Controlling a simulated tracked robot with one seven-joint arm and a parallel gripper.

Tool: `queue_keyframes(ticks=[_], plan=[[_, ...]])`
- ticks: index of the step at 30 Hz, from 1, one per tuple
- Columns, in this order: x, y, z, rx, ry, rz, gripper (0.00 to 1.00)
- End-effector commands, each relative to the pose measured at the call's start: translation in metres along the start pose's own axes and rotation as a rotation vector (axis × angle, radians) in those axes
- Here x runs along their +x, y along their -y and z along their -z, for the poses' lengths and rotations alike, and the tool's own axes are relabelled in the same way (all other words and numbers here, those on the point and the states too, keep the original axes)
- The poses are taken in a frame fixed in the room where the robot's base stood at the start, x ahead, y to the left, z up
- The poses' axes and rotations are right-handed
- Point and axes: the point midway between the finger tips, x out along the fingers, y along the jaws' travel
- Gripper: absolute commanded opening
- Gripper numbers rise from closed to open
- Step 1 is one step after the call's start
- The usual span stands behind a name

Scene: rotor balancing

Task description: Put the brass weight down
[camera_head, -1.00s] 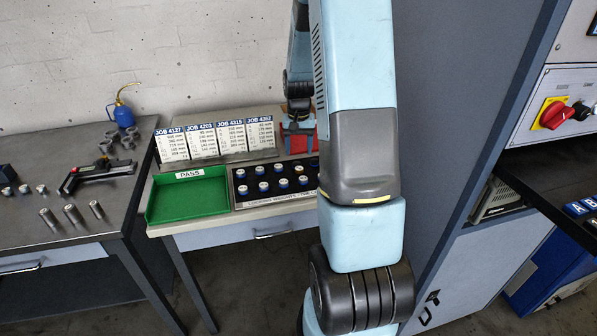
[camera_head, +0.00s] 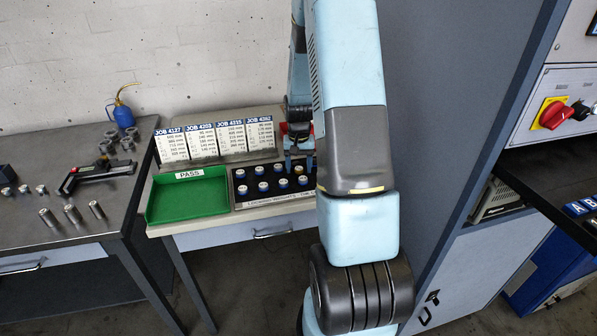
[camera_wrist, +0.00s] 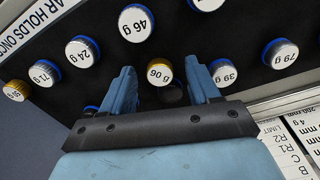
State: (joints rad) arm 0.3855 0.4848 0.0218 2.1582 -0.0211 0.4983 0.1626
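The brass weight (camera_wrist: 159,71) has a white top reading "90 g", upside down in the wrist view. It sits at the black weight rack (camera_wrist: 108,78), between my gripper's fingers (camera_wrist: 162,88), with a visible gap on each side. My gripper is open around it. A dark round hole (camera_wrist: 172,95) shows beside the weight; I cannot tell whether the weight is fully seated in its own place. In the head view my gripper (camera_head: 299,160) is low over the back right part of the rack (camera_head: 245,201); I cannot make out the brass weight there.
Blue-ringed weights marked 46 g (camera_wrist: 136,23), 24 g (camera_wrist: 82,52) and 39 g (camera_wrist: 223,73) stand close around the fingers. A green PASS tray (camera_head: 186,200) is left of the rack. Job cards (camera_head: 215,140) stand behind. A grey cabinet (camera_head: 455,130) stands at right.

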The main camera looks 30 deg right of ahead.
Motion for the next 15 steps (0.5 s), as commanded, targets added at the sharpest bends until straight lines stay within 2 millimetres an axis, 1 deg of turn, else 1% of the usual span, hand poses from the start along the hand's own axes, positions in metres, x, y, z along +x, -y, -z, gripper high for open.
queue_keyframes(ticks=[1, 2, 15], plan=[[-0.0001, 0.0000, 0.0000, 0.000, 0.000, 0.000, 0.57], [-0.0001, 0.0000, 0.0000, 0.000, 0.000, 0.000, 0.54], [-0.0003, 0.0008, -0.0002, -0.001, 0.000, 0.000, 0.12]])
